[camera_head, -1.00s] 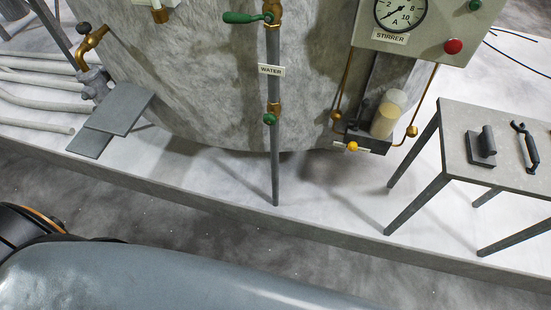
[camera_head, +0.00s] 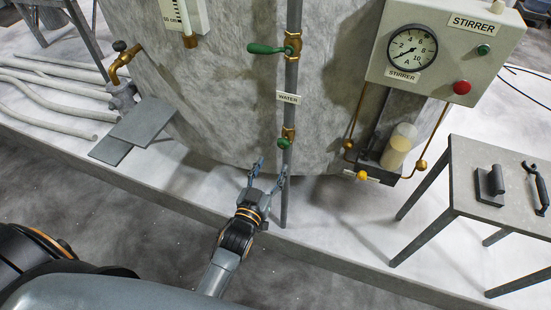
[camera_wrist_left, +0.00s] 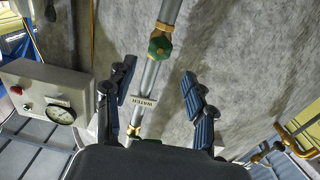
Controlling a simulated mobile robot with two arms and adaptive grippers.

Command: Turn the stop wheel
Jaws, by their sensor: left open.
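The stop wheel (camera_head: 283,143) is a small green wheel on a brass fitting, low on the grey water pipe (camera_head: 291,75). In the left wrist view the wheel (camera_wrist_left: 160,46) shows at top centre, just beyond my fingertips. My left gripper (camera_head: 270,168) reaches up from below, a little under the wheel in the head view. Its two fingers are spread wide and hold nothing; in the left wrist view the open gripper (camera_wrist_left: 158,70) has the pipe between its fingers in the picture. Contact with the pipe cannot be told. My right gripper is not shown.
A green lever handle (camera_head: 266,48) sits higher on the pipe, above the WATER label (camera_head: 288,97). The stirrer box (camera_head: 440,55) and a yellow-knobbed glass (camera_head: 398,147) are to the right. A table (camera_head: 470,160) with tools stands at far right. A large grey vessel (camera_head: 225,90) is behind.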

